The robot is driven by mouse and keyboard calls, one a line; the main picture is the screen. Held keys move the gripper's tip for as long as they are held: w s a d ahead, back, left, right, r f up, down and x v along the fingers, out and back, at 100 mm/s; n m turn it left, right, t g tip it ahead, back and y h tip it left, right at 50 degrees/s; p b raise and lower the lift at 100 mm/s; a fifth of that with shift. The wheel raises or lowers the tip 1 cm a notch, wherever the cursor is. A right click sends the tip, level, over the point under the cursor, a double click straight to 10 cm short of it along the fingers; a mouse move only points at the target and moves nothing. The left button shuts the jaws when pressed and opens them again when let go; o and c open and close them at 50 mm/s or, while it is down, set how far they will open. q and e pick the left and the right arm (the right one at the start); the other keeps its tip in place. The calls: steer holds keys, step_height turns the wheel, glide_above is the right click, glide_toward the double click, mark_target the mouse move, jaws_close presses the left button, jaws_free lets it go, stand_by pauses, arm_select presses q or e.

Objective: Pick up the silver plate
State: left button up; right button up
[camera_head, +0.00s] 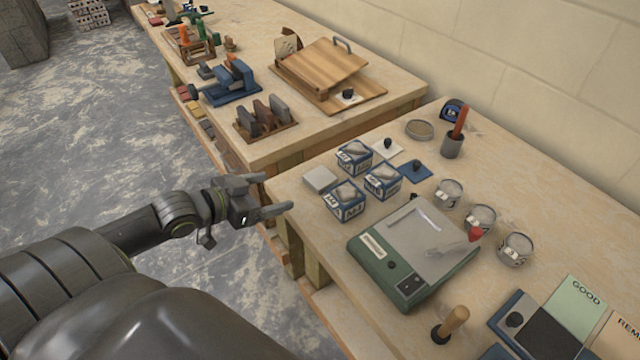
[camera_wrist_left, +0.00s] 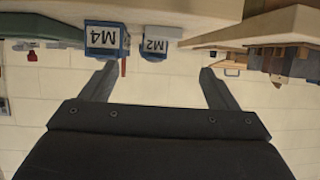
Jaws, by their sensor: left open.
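A small pale silver-grey square plate (camera_head: 320,180) lies flat near the left corner of the near bench, beside the lettered tubs. A larger silver pan (camera_head: 425,232) tops the green scale (camera_head: 372,268); I cannot tell for sure which one is the silver plate. My left gripper (camera_head: 276,192) is open and empty at the bench's left edge, a little left of the small plate and apart from it. In the left wrist view, upside down, its open fingers (camera_wrist_left: 158,72) show with nothing between them. My right gripper is not in view.
Blue-and-white tubs (camera_head: 346,200) stand just right of the small plate; the M4 tub (camera_wrist_left: 103,38) shows in the wrist view. Lids with black knobs, round tins (camera_head: 480,218) and a wooden-handled tool (camera_head: 452,322) are further right. A second bench (camera_head: 300,150) stands behind.

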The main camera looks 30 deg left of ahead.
arm_select(q)
steer(key=b, duration=0.1)
glide_toward(317, 179)
steer(key=x, duration=0.3)
steer(key=shift+w+d, duration=0.15)
steer(key=shift+d, duration=0.1)
steer(key=shift+a+x, duration=0.1)
steer(key=shift+x, duration=1.25)
steer(key=shift+a+x, duration=0.15)
steer(key=shift+x, duration=1.2)
steer(key=shift+f, duration=0.1)
steer(key=c, duration=1.2)
